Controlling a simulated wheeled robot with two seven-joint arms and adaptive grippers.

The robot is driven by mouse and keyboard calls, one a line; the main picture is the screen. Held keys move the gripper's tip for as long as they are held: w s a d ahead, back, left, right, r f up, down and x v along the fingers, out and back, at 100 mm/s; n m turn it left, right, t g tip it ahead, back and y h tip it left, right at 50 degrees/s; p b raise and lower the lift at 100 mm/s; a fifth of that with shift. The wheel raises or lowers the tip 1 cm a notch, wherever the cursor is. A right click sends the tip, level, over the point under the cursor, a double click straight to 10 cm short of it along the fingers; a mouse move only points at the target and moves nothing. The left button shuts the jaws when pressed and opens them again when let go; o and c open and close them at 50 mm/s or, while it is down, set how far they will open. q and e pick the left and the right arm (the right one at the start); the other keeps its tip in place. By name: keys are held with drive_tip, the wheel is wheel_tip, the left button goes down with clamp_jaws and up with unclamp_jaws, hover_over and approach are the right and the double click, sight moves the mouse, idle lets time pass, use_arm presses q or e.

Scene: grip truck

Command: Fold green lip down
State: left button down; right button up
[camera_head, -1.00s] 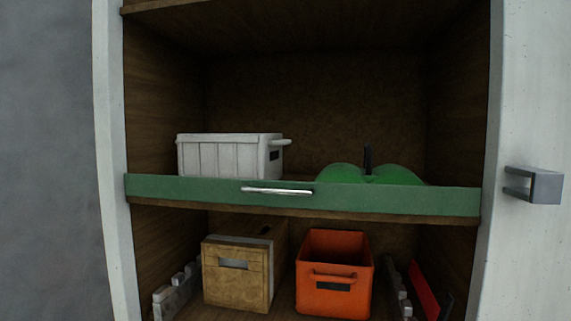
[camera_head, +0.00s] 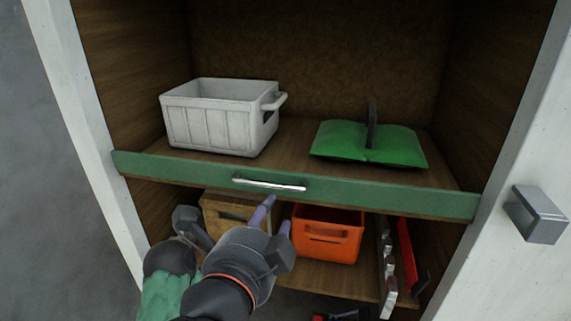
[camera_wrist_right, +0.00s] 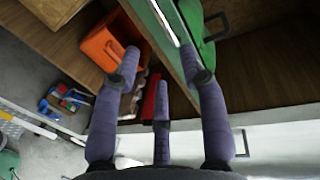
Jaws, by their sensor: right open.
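The green lip (camera_head: 385,194) is a long strip standing upright along the front edge of the middle shelf. A silver bar handle (camera_head: 269,184) is fixed to its face. My right gripper (camera_head: 277,213) is open and empty, with its purple fingertips just below and in front of the handle. No clear contact shows in the head view. In the right wrist view the open fingers (camera_wrist_right: 165,72) spread near the lip (camera_wrist_right: 150,23), and the handle (camera_wrist_right: 164,20) shows between the upper two. I cannot make out a left gripper.
A white crate (camera_head: 210,128) and a green object with a dark handle (camera_head: 369,144) sit on the shelf behind the lip. Below are a wooden box (camera_head: 218,203) and an orange bin (camera_head: 329,245). A grey block (camera_head: 537,214) juts from the right cabinet wall.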

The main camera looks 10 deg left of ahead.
sight(281, 192)
drive_tip(key=w+p, duration=0.1)
drive_tip(key=w, duration=0.2)
drive_tip(key=w+f, duration=0.1)
drive_tip(key=w, duration=0.2)
drive_tip(key=w+p, duration=0.1)
drive_tip(key=w, duration=0.2)
drive_tip(key=shift+w+d+f+p, duration=0.1)
drive_tip(key=shift+w+f+p, duration=0.1)
drive_tip(key=shift+w+p, duration=0.15)
clamp_jaws()
